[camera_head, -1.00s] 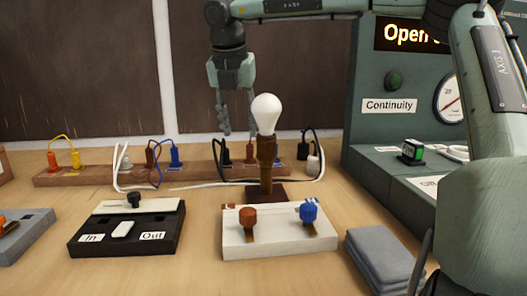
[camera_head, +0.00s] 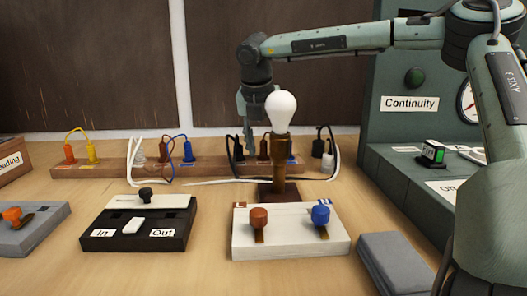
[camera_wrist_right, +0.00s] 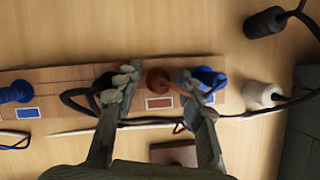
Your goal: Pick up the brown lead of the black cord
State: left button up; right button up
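The brown lead (camera_wrist_right: 158,78) of the black cord stands in the wooden rack (camera_wrist_right: 62,78), behind a brown-marked label. In the right wrist view my right gripper (camera_wrist_right: 158,84) is open, its fingers on either side of the brown lead. I cannot tell whether they touch it. The right finger lies between it and a blue lead (camera_wrist_right: 212,80). The left finger partly hides a black lead (camera_wrist_right: 104,82). In the head view the right gripper (camera_head: 250,135) hangs over the rack behind the bulb, beside the brown lead (camera_head: 264,149). My left gripper is not in view.
The lamp's bulb (camera_head: 281,108) on its brown stem stands in front of the rack. A white terminal block (camera_head: 290,246), a black In/Out box (camera_head: 140,232) and a grey cloth (camera_head: 396,262) lie nearer. The continuity tester (camera_head: 410,103) stands at right.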

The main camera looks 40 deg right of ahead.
jog(key=c, duration=0.8)
